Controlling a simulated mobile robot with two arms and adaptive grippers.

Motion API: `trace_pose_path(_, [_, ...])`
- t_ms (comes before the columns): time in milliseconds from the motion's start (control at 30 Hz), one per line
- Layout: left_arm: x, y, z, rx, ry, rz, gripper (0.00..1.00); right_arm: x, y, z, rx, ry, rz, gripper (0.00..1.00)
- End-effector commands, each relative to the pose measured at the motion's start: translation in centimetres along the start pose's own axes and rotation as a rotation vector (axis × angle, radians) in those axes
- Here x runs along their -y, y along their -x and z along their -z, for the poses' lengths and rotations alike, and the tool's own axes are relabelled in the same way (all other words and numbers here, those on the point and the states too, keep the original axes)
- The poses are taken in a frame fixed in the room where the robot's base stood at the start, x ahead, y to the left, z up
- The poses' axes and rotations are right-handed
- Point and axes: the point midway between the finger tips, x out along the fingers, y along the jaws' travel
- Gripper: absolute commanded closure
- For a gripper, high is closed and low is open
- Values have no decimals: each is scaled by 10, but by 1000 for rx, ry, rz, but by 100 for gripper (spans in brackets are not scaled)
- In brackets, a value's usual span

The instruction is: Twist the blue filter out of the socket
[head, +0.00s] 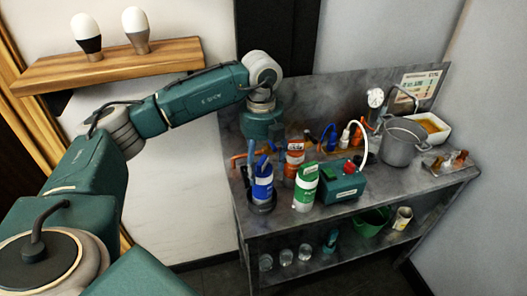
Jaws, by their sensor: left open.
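The blue filter (262,187), a blue cylinder with a white band, stands upright at the front left of the metal bench. Its base sits in a dark round socket (262,208). My left gripper (262,153) points down from above, over or just behind the filter's top. It is open and holds nothing that I can see. Its fingers are small and partly lost among the things behind, so I cannot tell whether they touch the filter. My right gripper is not in view.
A green filter (305,187) and an orange one (294,158) stand close to the right. Beyond are a teal pump box (342,183), a steel pot (400,143) and a white tray (430,126). Several glasses stand on the lower shelf. A wooden shelf (110,67) holds two bulb-like objects.

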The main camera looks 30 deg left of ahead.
Motion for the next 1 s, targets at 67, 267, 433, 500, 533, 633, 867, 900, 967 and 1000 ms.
trace_pose_path(67, [-1,-14,1,-4,0,-4,30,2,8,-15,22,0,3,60])
trace_pose_path(267, [0,-47,1,-3,0,-2,30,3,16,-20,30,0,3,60])
trace_pose_path(433, [0,-63,1,-2,0,-1,30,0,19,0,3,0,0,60])
trace_pose_path(500, [0,-66,1,-2,0,0,30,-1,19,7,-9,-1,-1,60])
trace_pose_path(533, [0,-67,1,-1,0,0,30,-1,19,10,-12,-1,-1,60])
trace_pose_path(633, [0,-69,0,-1,0,0,30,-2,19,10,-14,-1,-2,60])
trace_pose_path(867, [0,-68,0,-1,-1,1,44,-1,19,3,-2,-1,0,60])
trace_pose_path(900, [0,-68,0,-1,-1,1,52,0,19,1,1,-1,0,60])
trace_pose_path(967, [0,-68,0,-1,-1,1,64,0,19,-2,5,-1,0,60])
trace_pose_path(1000, [0,-68,0,-1,-1,1,72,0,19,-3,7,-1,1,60])
